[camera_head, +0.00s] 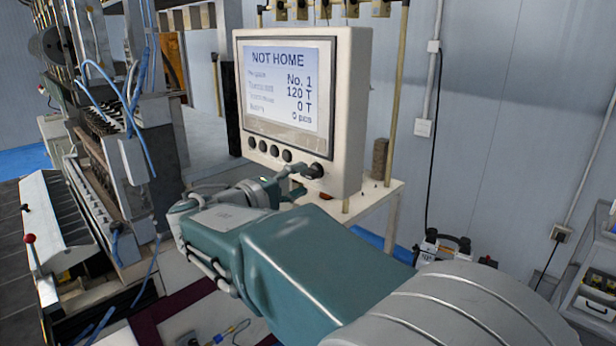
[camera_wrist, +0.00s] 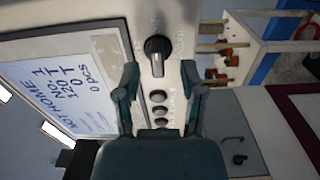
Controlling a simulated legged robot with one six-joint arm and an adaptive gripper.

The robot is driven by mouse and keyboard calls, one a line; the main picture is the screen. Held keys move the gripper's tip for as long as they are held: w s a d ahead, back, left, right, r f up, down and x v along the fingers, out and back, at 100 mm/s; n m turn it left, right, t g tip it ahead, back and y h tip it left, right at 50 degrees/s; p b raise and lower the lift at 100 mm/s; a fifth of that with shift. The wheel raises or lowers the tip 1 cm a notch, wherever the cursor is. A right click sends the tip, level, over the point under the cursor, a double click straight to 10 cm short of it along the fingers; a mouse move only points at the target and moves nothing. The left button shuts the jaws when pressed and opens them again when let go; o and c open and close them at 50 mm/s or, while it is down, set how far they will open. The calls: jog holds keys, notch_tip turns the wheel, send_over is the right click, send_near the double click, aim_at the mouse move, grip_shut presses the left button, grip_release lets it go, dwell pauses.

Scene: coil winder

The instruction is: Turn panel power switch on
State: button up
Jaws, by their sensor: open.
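The control panel (camera_head: 350,110) is a cream box with a lit screen (camera_head: 290,85) reading "NOT HOME". A black rotary switch (camera_head: 315,170) sits at its lower right, to the right of a row of round black buttons (camera_head: 274,151). In the wrist view the panel appears turned sideways, with the switch (camera_wrist: 155,55) and its raised grip near the top centre. My gripper (camera_head: 293,178) is open in front of the panel's lower edge. In the wrist view its two fingers (camera_wrist: 160,78) are spread, with the switch just beyond the tips, between their lines. I cannot tell whether they touch the panel.
The coil winder machine (camera_head: 110,150) with blue hoses stands to the left. A white table (camera_head: 375,195) is behind the panel. A grey shelf (camera_head: 590,285) stands at the right. The wall behind carries conduits and a small switch box (camera_head: 423,128).

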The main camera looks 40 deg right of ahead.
jog(key=a, duration=0.9)
jog(key=shift+s, duration=0.35)
jog(key=shift+f, duration=0.1)
